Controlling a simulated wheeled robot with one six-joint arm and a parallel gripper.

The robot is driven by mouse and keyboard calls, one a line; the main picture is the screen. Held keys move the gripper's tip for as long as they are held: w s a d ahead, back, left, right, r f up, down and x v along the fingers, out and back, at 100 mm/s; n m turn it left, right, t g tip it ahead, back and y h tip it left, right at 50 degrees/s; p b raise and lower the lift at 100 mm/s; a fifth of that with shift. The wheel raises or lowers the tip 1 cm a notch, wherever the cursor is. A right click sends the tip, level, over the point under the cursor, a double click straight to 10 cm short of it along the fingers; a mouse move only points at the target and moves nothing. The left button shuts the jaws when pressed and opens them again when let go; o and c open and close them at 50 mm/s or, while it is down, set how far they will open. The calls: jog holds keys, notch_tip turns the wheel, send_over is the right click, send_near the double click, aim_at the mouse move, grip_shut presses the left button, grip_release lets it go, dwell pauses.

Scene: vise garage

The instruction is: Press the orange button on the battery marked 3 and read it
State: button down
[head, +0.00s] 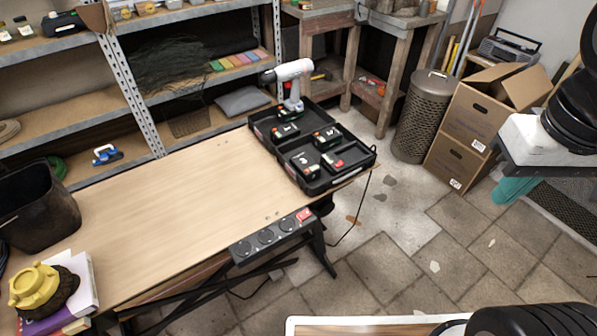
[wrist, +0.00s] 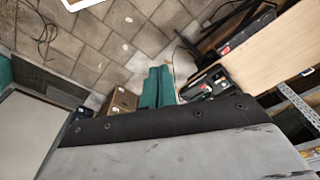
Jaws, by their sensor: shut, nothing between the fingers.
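A black open case (head: 367,157) sits at the far right end of the wooden workbench and holds several black batteries. One battery is at the back left (head: 285,131), one at the right (head: 327,138), one at the front (head: 304,166). Their pale markings are too small to read, and I cannot tell which is marked 3. No orange button can be made out. My gripper (head: 514,190), with teal fingers, hangs over the floor at the right, well away from the case. In the wrist view its fingers (wrist: 159,72) are together and empty, with the case (wrist: 208,88) beyond, to their right.
A white and grey drill (head: 290,82) stands at the back of the case, and a red-marked item (head: 333,160) lies inside it. A power strip (head: 272,238) runs along the bench's front edge. The bench top (head: 165,215) is mostly bare. Cardboard boxes (head: 470,125) stand behind my gripper.

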jog(key=shift+w, duration=0.1)
jog(key=w+a+f+n+t, duration=0.1)
jog(key=w+f+n+t, duration=0.15)
jog(key=w, duration=0.65)
jog(key=w+a+f+n+t+h, duration=0.1)
jog(key=w+a+f+n, duration=0.15)
jog(key=w, duration=0.55)
jog(key=w+a+f+n+t, duration=0.1)
jog(key=w+n+t, duration=0.15)
jog(key=w, duration=0.65)
jog(key=n+g+y, duration=0.1)
jog(key=n+y, duration=0.7)
jog(key=n, duration=0.3)
send_over(310, 173)
notch_tip(310, 173, down, 15)
jog(key=shift+f, duration=0.15)
jog(key=shift+f, duration=4.4)
